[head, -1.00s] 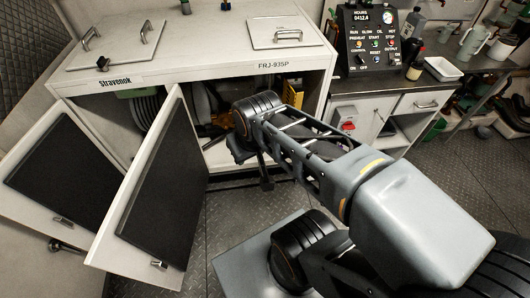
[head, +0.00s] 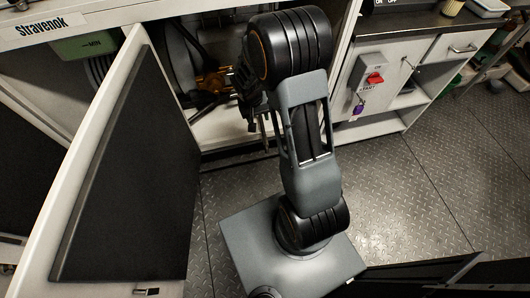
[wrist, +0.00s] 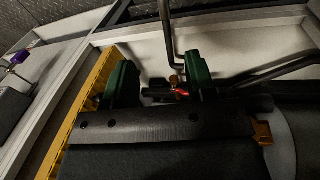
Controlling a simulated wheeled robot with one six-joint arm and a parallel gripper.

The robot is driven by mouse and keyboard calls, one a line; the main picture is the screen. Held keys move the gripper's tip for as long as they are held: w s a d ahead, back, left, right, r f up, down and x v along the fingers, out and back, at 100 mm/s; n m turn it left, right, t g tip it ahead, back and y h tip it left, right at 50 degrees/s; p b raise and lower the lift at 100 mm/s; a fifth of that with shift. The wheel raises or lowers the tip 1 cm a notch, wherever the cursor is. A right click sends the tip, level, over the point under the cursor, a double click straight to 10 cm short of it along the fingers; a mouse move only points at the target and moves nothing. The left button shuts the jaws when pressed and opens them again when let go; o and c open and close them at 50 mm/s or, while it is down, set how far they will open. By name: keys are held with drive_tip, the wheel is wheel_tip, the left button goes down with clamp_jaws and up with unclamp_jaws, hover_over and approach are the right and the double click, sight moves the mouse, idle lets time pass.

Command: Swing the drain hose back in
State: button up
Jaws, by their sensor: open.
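In the wrist view, the two dark green fingers of my gripper (wrist: 158,66) stand apart with a gap between them. A thin grey tube (wrist: 167,30), which looks like the drain hose, runs from the top edge down into this gap, nearer the right finger. The fingers do not visibly close on it. Its lower end is hidden near a dark fitting with a red part (wrist: 180,88). In the head view my wrist is at the cabinet opening; the gripper is dark and mostly hidden there, and the hose cannot be surely picked out.
An open white door (head: 130,170) stands left of my arm. A yellow part (wrist: 92,88) lies left of the fingers; another dark tube (wrist: 270,75) slants at right. A side cabinet with a red switch (head: 375,78) stands right. The floor (head: 420,190) there is clear.

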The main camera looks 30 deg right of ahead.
sight(266, 145)
drive_tip(key=d+f+b, duration=0.1)
drive_tip(key=f, duration=0.6)
drive_tip(key=d+f+b, duration=0.1)
drive_tip(key=f+b, duration=0.1)
drive_tip(key=f, duration=0.5)
drive_tip(key=d+f+b, duration=0.1)
drive_tip(key=f+b, duration=0.1)
drive_tip(key=f, duration=0.5)
drive_tip(key=shift+r, duration=0.1)
drive_tip(key=shift+c, duration=0.2)
clamp_jaws()
